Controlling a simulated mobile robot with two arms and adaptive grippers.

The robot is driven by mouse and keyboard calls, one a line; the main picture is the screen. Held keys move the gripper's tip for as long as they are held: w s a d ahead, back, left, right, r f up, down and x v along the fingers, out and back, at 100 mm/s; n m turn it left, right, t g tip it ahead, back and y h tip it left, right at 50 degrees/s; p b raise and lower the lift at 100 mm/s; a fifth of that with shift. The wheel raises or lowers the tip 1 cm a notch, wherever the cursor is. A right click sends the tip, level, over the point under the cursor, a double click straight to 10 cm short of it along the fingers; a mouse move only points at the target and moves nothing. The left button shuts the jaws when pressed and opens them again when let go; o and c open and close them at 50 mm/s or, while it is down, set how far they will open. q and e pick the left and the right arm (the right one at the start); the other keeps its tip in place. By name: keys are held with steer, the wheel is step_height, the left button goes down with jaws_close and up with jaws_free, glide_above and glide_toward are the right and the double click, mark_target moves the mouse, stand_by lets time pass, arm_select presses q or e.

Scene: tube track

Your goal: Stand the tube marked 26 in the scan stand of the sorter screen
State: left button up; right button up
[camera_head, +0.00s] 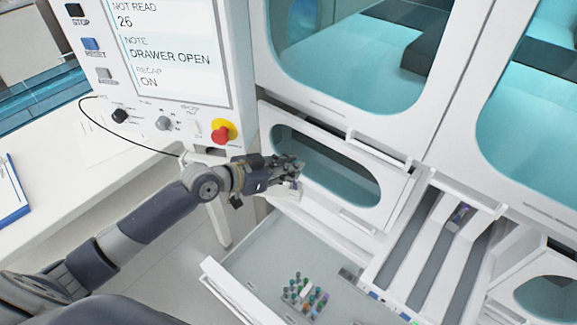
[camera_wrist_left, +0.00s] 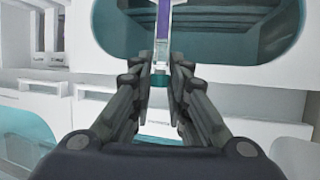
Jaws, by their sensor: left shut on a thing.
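The sorter screen (camera_head: 172,50) at upper left reads NOT READ 26, DRAWER OPEN and RECAP ON. My left gripper (camera_head: 290,170) is in front of the white sorter, to the right of the screen panel's lower edge. In the left wrist view, my left gripper (camera_wrist_left: 161,80) is shut on a slim tube (camera_wrist_left: 163,25) with a purple part and a teal end between the fingertips. The number on this tube cannot be read. The tube is hard to make out in the head view. I cannot clearly pick out the scan stand. My right gripper is not in view.
An open drawer (camera_head: 240,262) below holds a rack of several small tubes (camera_head: 305,297). A red knob (camera_head: 221,132) and a black cable are near my left arm.

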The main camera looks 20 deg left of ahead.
arm_select(q)
steer(key=o, duration=0.9)
steer(key=shift+c, duration=0.2)
steer(key=shift+a, duration=0.1)
steer(key=v, duration=1.2)
stand_by(0.5)
